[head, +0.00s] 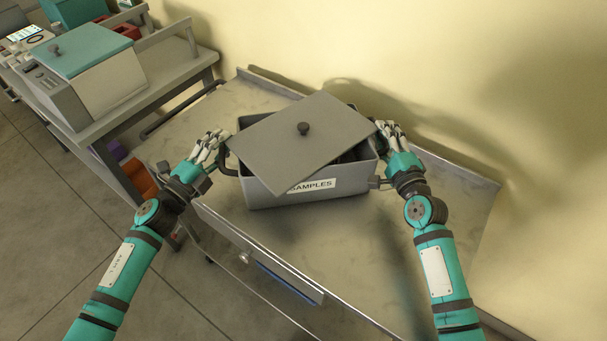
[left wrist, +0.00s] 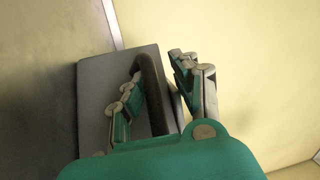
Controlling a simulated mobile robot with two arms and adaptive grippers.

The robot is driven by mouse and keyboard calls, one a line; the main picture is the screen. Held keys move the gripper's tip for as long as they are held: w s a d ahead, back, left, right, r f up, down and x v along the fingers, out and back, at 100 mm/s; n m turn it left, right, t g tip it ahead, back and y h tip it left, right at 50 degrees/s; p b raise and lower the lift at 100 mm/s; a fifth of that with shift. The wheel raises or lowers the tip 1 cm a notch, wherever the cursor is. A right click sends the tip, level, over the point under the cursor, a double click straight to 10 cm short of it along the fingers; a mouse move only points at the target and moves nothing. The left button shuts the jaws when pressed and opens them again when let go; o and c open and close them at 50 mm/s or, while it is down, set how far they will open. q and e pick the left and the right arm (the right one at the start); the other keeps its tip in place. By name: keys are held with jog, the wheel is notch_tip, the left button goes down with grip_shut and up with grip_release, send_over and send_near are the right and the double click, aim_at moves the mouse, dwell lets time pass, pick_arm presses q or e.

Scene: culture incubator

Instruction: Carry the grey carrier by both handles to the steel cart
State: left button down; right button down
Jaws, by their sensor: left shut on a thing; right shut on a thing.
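The grey carrier (head: 262,190) is a box with a "SAMPLES" label, over the top of the steel cart (head: 450,235). I cannot tell whether its base touches the cart top. Its flat grey lid (head: 285,150) with a dark knob lies skewed across the opening, leaving dark gaps at the corners. My left gripper (head: 221,150) is shut on the left handle (head: 227,162); this dark handle (left wrist: 155,95) shows between the fingers in the left wrist view. My right gripper (head: 386,135) is shut at the right end, where its hand hides the handle.
A bench (head: 165,85) at the upper left bears a white device with a teal lid (head: 85,75) and other equipment. The cart has a push bar (head: 185,110) on its left and raised edges. A yellow wall stands close behind. Bare cart top lies in front of the carrier.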

pick_arm(q)
jog(key=c, duration=1)
grip_release()
pick_arm(e)
jog(key=c, duration=0.9)
grip_release()
jog(key=shift+c, duration=0.2)
pick_arm(q)
jog(key=shift+s, duration=0.15)
jog(key=shift+s+a+f, duration=0.15)
jog(key=shift+s+a, duration=0.1)
pick_arm(e)
jog(key=shift+s, duration=0.1)
pick_arm(q)
jog(key=v, duration=1.1)
pick_arm(e)
jog(key=s+d, duration=0.2)
jog(key=s, duration=0.9)
jog(key=shift+s, duration=0.4)
